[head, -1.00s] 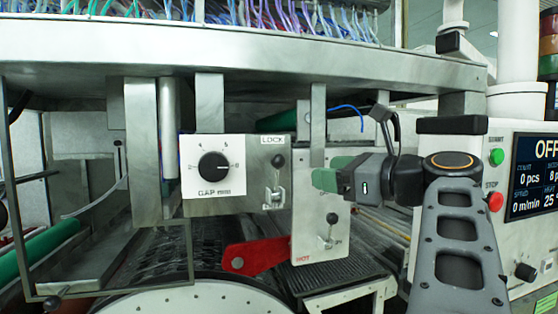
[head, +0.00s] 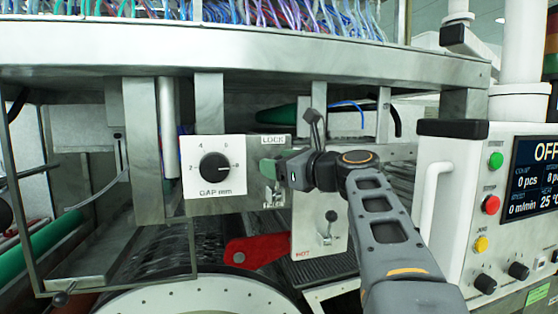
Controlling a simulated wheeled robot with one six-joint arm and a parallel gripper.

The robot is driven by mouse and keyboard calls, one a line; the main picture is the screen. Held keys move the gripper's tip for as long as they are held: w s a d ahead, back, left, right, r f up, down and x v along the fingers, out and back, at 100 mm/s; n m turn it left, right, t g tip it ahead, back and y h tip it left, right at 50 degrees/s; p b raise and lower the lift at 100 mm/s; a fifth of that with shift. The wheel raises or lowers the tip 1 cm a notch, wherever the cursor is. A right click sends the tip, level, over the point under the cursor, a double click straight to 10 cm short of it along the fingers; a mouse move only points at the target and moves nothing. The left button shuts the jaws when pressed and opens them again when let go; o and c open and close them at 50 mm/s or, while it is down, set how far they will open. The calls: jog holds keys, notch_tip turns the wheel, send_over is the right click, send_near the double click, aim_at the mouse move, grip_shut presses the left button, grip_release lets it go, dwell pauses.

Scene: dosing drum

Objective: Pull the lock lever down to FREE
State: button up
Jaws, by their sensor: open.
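The lock lever's lower end (head: 274,196) shows low on a grey plate (head: 252,192) with the word LOCK at its top. The lever's black knob is hidden behind my gripper, so I cannot see how the lever stands now. My gripper (head: 268,169) has green fingertips and is open, right in front of the plate at the knob's height. I cannot tell whether the fingers are around the knob or touch it. The FREE marking at the lower end cannot be read.
A white GAP mm dial (head: 214,167) sits just left of the plate. A second lever (head: 330,216) on a HOT plate and a red arm (head: 258,249) are below right. A control panel (head: 500,215) with buttons and a screen stands at the right.

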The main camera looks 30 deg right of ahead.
jog(key=shift+w, duration=0.1)
grip_shut()
dwell(0.6)
